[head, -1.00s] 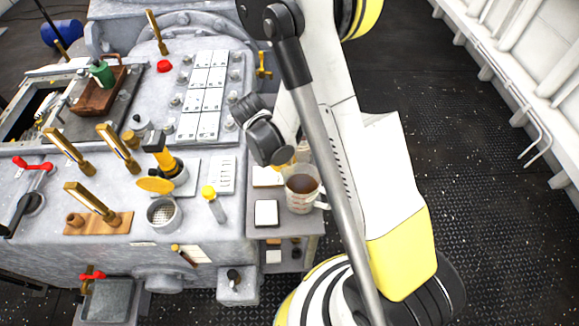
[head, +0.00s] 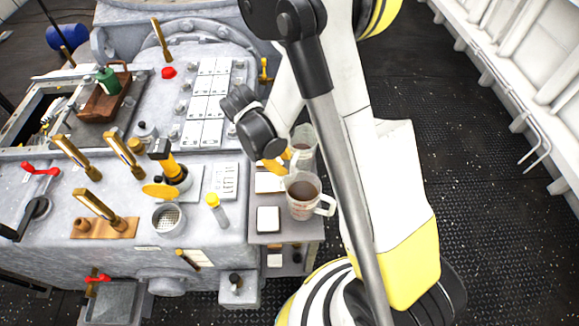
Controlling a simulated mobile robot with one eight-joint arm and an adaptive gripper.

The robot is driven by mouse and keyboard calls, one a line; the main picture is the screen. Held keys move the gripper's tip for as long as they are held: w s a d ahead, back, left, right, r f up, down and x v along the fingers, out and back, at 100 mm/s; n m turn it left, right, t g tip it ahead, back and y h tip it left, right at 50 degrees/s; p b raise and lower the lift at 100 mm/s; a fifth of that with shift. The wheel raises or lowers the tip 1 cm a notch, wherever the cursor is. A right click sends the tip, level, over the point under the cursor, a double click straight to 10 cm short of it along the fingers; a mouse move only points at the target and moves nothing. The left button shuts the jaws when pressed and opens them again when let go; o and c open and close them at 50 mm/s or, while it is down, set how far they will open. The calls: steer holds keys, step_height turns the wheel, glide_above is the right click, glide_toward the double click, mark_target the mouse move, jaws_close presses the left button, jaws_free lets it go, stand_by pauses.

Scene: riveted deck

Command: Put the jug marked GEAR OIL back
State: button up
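Two clear measuring jugs show at the right end of the machine. The near jug (head: 303,197) holds brown liquid, stands upright on a grey side shelf (head: 290,229), and has its handle to the right. The far jug (head: 304,143) is just behind it, partly hidden by my arm. I cannot read GEAR OIL on either jug. My gripper (head: 274,165) shows only as yellow parts below the dark wrist, left of the far jug and behind the near one. Its fingertips are mostly hidden, so I cannot tell whether it is open or touches a jug.
A yellow-capped tube (head: 217,210), a strainer cup (head: 168,219) and a yellow-black tool (head: 165,160) stand on the machine top. Brass levers (head: 75,155) rise farther left. Open deck floor (head: 440,130) lies to the right.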

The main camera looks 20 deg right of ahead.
steer(key=s+a+r+m+t+y+p, duration=0.1)
steer(key=s+r+m+t, duration=0.1)
steer(key=r, duration=0.7)
steer(key=s+r+m+t+y+p, duration=0.1)
steer(key=r+m+t, duration=0.15)
steer(key=r, duration=0.75)
steer(key=s+r+m+t+y, duration=0.2)
steer(key=s+r+m+t, duration=0.2)
steer(key=s+r+m, duration=0.2)
steer(key=shift+s+a+r, duration=0.35)
steer(key=shift+s+a, duration=0.1)
steer(key=shift+s, duration=0.1)
